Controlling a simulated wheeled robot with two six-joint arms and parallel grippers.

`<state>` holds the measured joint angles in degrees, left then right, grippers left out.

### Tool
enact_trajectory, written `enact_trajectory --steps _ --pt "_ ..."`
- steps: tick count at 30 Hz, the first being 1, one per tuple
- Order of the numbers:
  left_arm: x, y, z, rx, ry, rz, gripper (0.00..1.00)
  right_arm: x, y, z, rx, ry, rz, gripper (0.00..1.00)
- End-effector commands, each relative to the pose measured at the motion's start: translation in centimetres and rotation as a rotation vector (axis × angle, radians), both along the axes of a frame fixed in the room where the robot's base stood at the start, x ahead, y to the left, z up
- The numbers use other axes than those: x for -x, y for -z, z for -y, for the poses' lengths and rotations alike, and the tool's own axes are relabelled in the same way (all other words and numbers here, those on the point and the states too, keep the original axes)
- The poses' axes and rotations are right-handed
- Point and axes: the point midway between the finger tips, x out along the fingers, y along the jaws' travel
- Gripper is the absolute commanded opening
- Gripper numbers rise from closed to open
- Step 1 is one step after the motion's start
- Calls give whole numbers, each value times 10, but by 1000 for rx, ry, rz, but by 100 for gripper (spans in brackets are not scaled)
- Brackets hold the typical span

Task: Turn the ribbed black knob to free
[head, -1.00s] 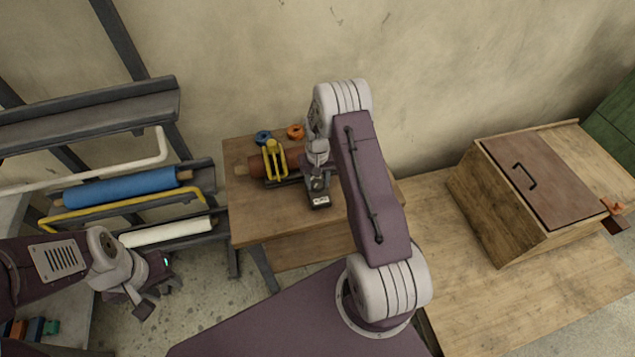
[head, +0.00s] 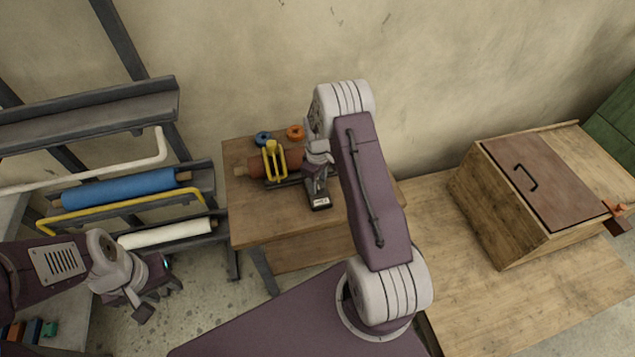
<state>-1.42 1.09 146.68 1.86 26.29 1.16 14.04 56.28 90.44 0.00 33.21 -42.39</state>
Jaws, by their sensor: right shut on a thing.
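My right gripper (head: 318,190) is over the small wooden table, at the right end of a stand that bears a brown roll (head: 290,161) with a yellow bracket (head: 274,161) over it. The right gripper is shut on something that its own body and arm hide. The ribbed black knob cannot be made out; that end of the stand is covered by the gripper. My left gripper (head: 150,295) hangs at the lower left, away from the table, and its fingers look apart with nothing between them.
A blue ring (head: 263,137) and an orange ring (head: 295,132) lie at the back of the table (head: 265,218). A rack at left holds a blue roll (head: 120,188) and a white roll (head: 165,233). A wooden box (head: 500,205) with a handled brown lid stands at right.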

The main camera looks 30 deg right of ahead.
Motion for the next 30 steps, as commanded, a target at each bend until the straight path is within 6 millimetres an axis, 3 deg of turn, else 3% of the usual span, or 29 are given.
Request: enact_trajectory --steps 21,22,24,30 --pt "0 0 0 0 0 0 36 -1 -1 1 2 -72 4 2" --pt "0 0 0 0 0 0 36 -1 -1 1 2 -72 4 45" --pt "0 0 0 0 0 0 36 -1 -1 1 2 -72 3 64" --pt "0 1 0 0 0 0 36 0 0 0 0 -71 1 64"
